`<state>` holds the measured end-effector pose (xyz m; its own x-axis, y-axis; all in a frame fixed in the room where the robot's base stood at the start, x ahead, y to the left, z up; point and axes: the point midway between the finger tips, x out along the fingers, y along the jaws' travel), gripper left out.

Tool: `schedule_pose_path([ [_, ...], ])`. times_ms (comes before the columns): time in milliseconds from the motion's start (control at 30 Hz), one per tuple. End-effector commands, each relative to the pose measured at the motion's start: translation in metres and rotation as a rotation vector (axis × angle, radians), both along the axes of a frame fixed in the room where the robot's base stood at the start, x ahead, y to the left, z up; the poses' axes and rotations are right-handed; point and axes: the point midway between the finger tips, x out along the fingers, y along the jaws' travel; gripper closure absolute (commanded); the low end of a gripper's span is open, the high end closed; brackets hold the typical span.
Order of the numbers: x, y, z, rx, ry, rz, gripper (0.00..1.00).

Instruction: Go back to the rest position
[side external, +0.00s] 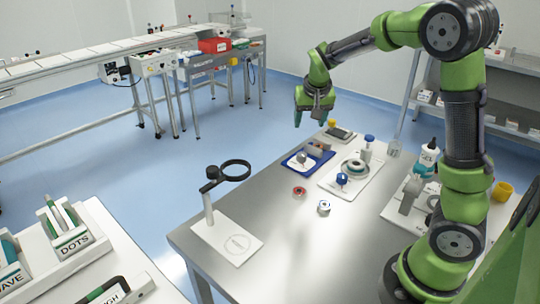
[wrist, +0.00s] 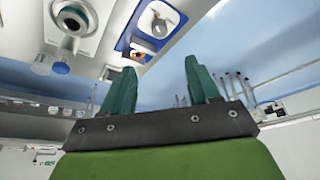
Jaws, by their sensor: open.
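My gripper (side external: 314,114) hangs in the air above the far edge of the steel table (side external: 275,228), apart from everything on it. In the wrist view its two green fingers (wrist: 160,88) are spread apart with nothing between them. The arm reaches left from its base at the table's right side. The blue tray (side external: 291,166) and the white tray with a round part (side external: 335,187) lie below it on the table; both also show at the top of the wrist view.
A stand with a black ring (side external: 209,208) rises at the table's near left. A red-rimmed roll (side external: 299,191) and a white roll (side external: 323,207) lie mid-table. A gel bottle (side external: 428,160) and a yellow cup (side external: 502,191) stand at the right. The table's front is clear.

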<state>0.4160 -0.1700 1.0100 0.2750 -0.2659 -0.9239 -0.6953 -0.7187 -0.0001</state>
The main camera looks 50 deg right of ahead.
Motion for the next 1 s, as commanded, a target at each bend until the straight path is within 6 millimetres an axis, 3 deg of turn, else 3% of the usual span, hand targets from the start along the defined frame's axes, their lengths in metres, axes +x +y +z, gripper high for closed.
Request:
schedule_pose_path([
  [433,-0.002,0.001,0.006,-0.003,0.003,0.006,0.40],
  [533,-0.009,0.011,-0.005,0.024,0.028,0.031,0.40],
  [633,-0.026,0.042,-0.005,0.098,0.022,0.088,0.40],
  [767,-0.058,0.091,0.009,0.196,-0.026,0.183,0.40],
  [1000,-0.130,0.170,0.040,0.288,-0.156,0.377,0.40],
])
